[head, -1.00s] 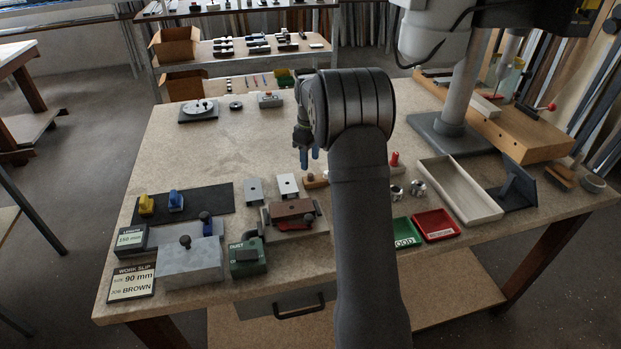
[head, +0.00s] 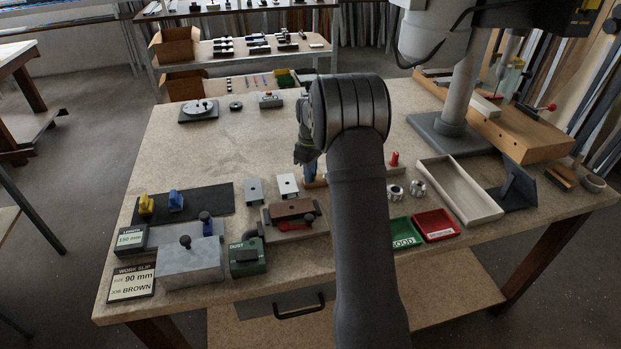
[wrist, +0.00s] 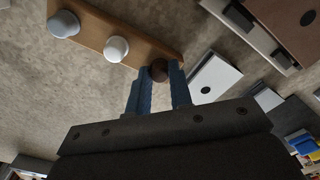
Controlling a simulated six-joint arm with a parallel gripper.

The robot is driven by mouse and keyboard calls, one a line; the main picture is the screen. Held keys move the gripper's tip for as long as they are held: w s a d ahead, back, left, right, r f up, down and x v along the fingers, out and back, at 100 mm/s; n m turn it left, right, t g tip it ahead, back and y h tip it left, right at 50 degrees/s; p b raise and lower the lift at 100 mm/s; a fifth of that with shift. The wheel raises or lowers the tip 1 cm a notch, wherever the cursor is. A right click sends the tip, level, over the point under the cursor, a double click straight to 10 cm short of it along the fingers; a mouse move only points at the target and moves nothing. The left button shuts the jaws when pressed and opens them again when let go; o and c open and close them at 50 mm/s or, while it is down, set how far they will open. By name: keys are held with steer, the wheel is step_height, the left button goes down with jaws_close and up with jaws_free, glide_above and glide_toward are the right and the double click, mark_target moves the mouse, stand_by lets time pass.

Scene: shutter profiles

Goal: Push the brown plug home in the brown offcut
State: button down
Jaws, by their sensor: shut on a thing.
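My gripper (wrist: 158,72) has blue fingers shut on the brown plug (wrist: 158,69), a small dark round knob at the end of a wooden strip (wrist: 95,22). I cannot tell whether the plug still sits in the strip. In the head view my gripper (head: 309,172) is low over the strip, partly hidden by my arm. The brown offcut (head: 293,208) lies in a pale holder with a red clamp (head: 297,224), in front of the strip. In the wrist view the offcut (wrist: 290,22) is at the top right, a dark hole showing in its face.
A white plug (wrist: 116,48) and a grey-blue plug (wrist: 64,24) stand in the strip. Two pale offcuts (head: 254,190) (head: 287,185) lie beside it. A green tray (head: 405,233) and a red tray (head: 437,225) are at right.

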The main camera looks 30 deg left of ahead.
stand_by(0.3)
step_height(320, 180, up, 4)
steer(key=shift+f, duration=0.1)
steer(key=w+d+r, duration=0.1)
steer(key=d+r, duration=0.6)
steer(key=d, duration=0.4)
steer(key=s+d+r, duration=0.1)
steer(key=s, duration=0.5)
steer(key=s+d+r, duration=0.2)
steer(key=s, duration=0.5)
steer(key=a+f, duration=0.2)
steer(key=a, duration=0.1)
steer(key=s+a+f, duration=0.1)
steer(key=a+f, duration=0.1)
steer(key=a, duration=0.2)
steer(key=s+a+f, duration=0.1)
steer(key=a+f, duration=0.2)
steer(key=a, duration=0.1)
steer(key=shift+s+a+f, duration=0.1)
steer(key=shift+s, duration=0.05)
steer(key=shift+a+f, duration=0.1)
steer(key=shift+f, duration=1.95)
